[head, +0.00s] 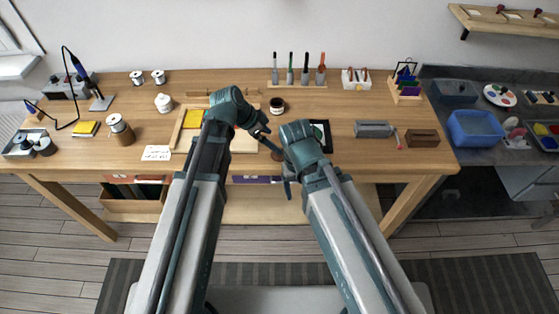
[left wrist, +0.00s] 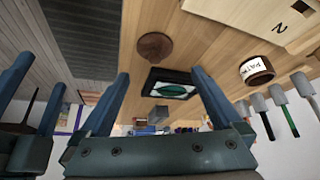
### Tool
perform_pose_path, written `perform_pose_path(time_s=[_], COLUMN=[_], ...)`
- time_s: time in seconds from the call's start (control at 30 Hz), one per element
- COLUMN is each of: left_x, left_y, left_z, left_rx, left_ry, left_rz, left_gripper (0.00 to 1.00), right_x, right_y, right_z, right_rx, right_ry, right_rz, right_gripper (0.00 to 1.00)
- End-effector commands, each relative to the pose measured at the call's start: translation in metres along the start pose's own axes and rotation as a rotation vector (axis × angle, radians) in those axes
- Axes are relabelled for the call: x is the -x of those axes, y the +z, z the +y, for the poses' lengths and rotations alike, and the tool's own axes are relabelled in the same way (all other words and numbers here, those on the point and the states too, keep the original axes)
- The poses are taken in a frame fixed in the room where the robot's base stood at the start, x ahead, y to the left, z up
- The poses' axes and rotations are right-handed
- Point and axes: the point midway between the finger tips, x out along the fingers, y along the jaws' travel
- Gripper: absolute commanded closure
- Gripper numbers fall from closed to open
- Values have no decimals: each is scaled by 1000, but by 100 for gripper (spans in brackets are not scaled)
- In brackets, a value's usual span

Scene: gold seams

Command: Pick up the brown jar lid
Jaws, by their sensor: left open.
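The brown jar lid (left wrist: 154,47) is a round disc lying flat on the wooden table near its front edge, in the left wrist view. In the head view it is mostly hidden by my arms. My left gripper (left wrist: 160,73) is open and empty; the lid lies beyond its fingertips, between their lines, and apart from them. In the head view my left gripper (head: 272,146) is over the front middle of the table. My right gripper (head: 288,183) hangs at the front edge; its two fingers stand apart at the left of the left wrist view (left wrist: 34,95).
A dark jar (head: 277,105) with a white label stands behind my left gripper. A black-framed panel with a green shape (left wrist: 170,85) lies close to the lid. A wooden tray (head: 190,118) is at the left, a tool rack (head: 297,84) at the back, a grey box (head: 373,129) at the right.

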Motion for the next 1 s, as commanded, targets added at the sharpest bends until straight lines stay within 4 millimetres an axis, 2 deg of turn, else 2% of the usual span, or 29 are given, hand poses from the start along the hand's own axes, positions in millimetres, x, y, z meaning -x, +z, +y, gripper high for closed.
perform_pose_path(time_s=[0.03,0.07,0.27,0.43,0.8,1.0], left_x=[-11,-13,-14,-23,-66,-66], left_y=[2,2,0,2,8,6], left_z=[0,0,0,2,7,7], left_rx=[-1,-1,0,-1,-2,0], left_ry=[0,0,0,0,1,0], left_rz=[0,0,0,0,0,0], left_gripper=[0,0,0,0,0,0], right_x=[-11,-12,-12,-21,-61,-59], right_y=[-1,-1,-1,-1,-4,-4], right_z=[-1,-1,-1,-2,-6,-6], right_rx=[0,0,0,0,0,0], right_ry=[0,0,0,0,0,0], right_rz=[0,0,0,0,0,0], right_gripper=[22,22,22,22,22,22])
